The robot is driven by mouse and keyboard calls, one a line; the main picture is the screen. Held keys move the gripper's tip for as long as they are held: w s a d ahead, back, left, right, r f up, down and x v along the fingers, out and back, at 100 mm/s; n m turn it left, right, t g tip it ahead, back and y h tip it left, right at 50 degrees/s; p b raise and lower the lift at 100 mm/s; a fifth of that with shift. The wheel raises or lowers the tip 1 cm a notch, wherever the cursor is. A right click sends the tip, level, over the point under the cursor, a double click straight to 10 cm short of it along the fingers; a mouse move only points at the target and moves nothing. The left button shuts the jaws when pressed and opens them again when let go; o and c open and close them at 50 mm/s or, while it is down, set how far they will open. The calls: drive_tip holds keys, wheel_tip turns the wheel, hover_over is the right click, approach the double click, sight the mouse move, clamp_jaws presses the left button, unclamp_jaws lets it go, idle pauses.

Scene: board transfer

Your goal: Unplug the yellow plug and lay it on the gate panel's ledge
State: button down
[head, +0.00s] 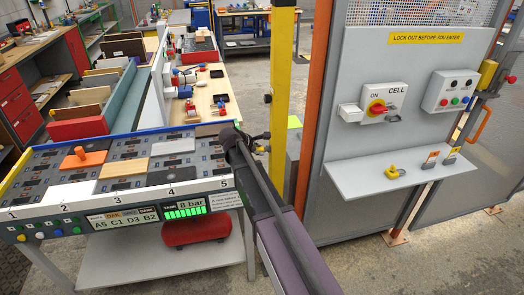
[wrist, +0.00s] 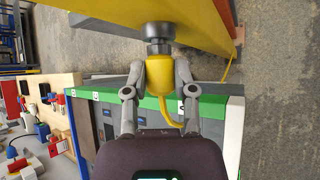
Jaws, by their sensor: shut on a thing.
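The yellow plug (wrist: 160,78) is between the two fingers of my gripper (wrist: 160,64) in the wrist view. Its front end meets a dark grey round socket (wrist: 158,33) on the yellow post (wrist: 110,10); I see no gap. A yellow cable (wrist: 189,124) curves from its back end. In the head view my gripper (head: 256,142) is beside the yellow post (head: 283,90), and the plug is not clearly visible there. The gate panel's ledge (head: 350,180) is at the right, a white shelf below the switches.
A small yellow fitting (head: 393,171) and two tags (head: 430,159) (head: 452,154) are on the ledge; its left part is bare. An orange post (head: 312,100) stands between the yellow post and the panel.

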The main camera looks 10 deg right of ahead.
drive_tip(key=shift+a, duration=1.1)
idle(0.3)
drive_tip(key=shift+a, duration=2.15)
drive_tip(key=shift+a, duration=0.1)
